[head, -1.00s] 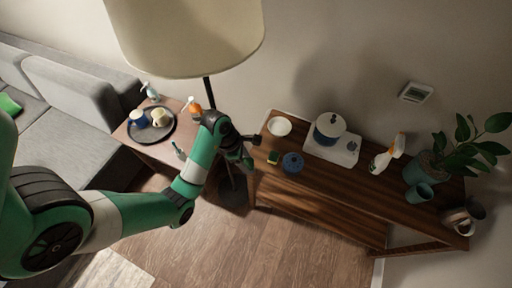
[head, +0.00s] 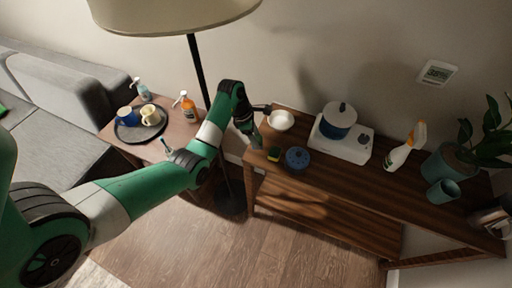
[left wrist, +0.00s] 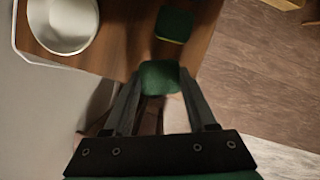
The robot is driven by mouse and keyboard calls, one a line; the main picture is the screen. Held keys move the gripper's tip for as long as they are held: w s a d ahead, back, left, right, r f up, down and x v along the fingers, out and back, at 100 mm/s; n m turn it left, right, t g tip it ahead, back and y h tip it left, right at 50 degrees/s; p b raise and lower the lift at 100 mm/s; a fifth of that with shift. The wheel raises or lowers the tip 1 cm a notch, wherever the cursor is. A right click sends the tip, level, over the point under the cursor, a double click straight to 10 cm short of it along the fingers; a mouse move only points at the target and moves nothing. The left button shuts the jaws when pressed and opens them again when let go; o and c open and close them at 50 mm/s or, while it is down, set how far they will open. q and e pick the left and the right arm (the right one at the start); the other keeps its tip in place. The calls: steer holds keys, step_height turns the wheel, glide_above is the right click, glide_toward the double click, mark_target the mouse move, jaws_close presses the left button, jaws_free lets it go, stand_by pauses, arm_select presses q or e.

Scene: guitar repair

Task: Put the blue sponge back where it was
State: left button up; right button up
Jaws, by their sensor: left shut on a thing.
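My left gripper (head: 257,136) is at the left end of the wooden console table (head: 340,188), near the white bowl. In the left wrist view its fingers (left wrist: 160,95) are shut on a dark green sponge-like block (left wrist: 160,77), held at the table's edge; I see no clear blue on it. A second sponge, green with a yellow underside (head: 274,154), lies on the table just beyond and also shows in the left wrist view (left wrist: 174,24). The two are apart. My right gripper is not in view.
A lamp pole (head: 198,72) and a side table with a round tray (head: 128,133) are to the left.

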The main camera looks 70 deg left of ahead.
arm_select(q)
steer(key=shift+a+f+b, duration=0.1)
steer(key=shift+f+b, duration=1)
steer(key=shift+f, duration=0.65)
steer(key=shift+w, duration=0.1)
steer(key=shift+f, duration=0.2)
steer(key=o, duration=1.2)
steer(key=shift+r, duration=0.2)
steer(key=p+v, duration=0.7)
steer(key=v, duration=0.5)
